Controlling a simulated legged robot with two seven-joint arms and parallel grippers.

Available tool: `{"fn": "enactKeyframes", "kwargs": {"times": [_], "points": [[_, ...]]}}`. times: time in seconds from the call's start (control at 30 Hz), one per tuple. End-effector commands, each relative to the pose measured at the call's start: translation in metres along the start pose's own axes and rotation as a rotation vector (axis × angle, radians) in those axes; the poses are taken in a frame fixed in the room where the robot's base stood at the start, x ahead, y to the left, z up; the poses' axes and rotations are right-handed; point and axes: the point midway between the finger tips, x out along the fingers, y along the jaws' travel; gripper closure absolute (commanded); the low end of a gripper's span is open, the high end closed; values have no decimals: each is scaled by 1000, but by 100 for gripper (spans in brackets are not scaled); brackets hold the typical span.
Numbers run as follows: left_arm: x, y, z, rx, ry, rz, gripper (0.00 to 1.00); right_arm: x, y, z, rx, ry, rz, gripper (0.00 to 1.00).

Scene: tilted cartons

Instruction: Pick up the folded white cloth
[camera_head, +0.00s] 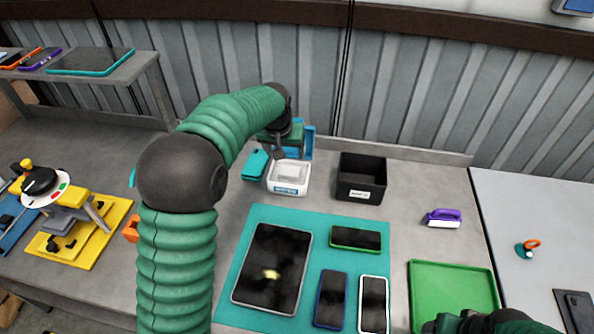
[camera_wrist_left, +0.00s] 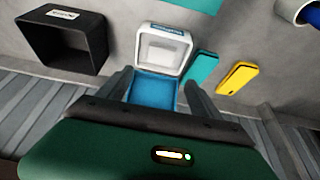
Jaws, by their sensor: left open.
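A white labelled box (camera_head: 289,188) stands on the bench behind the teal mat. A pale, flat square, apparently the folded white cloth (camera_head: 291,171), lies inside it; it also shows in the left wrist view (camera_wrist_left: 163,49). My left gripper (camera_head: 278,152) is open and points down just behind the box. In the left wrist view its fingers (camera_wrist_left: 158,88) are spread, with a blue holder (camera_wrist_left: 152,92) between them and the cloth beyond; nothing is gripped. My right gripper (camera_head: 462,322) is partly visible at the bottom edge; its jaws are unclear.
A black open box (camera_head: 361,178) stands right of the white box. A teal case (camera_head: 255,164) is on its left; a yellow case (camera_wrist_left: 237,78) lies farther along. The teal mat (camera_head: 325,222) holds a tablet and several phones. A purple-handled brush (camera_head: 443,218) and green tray (camera_head: 440,280) are to the right.

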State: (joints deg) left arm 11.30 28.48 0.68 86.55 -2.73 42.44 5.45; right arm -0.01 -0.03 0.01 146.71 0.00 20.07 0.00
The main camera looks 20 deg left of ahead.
Motion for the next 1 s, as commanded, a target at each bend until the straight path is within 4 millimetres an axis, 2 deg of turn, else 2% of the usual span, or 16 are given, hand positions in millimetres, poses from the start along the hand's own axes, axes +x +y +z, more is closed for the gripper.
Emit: {"fn": "enactKeyframes", "kwargs": {"times": [0.1, 0.2, 0.47, 0.63, 0.73, 0.93, 1.0], "points": [[35, -1, 0, 0, -7, 1, 25, -3, 0, -1, 0, 0, 0, 33], [59, -1, 0, 0, -7, 1, 25, -4, 0, -1, 0, 0, 0, 33], [89, -1, 3, 0, -3, 2, 25, -9, 0, -2, 0, 0, 0, 33], [121, 0, 7, 1, -3, 2, 25, -15, 0, -4, 0, 0, 0, 33], [131, 0, 6, 1, -2, 1, 25, -16, 0, -4, 0, 0, 0, 33], [131, 0, 6, 1, 0, 2, 25, -15, 0, -4, 0, 0, 0, 33], [131, 0, 7, 0, 0, 2, 35, -15, 0, -4, 0, 0, 0, 33]]}}
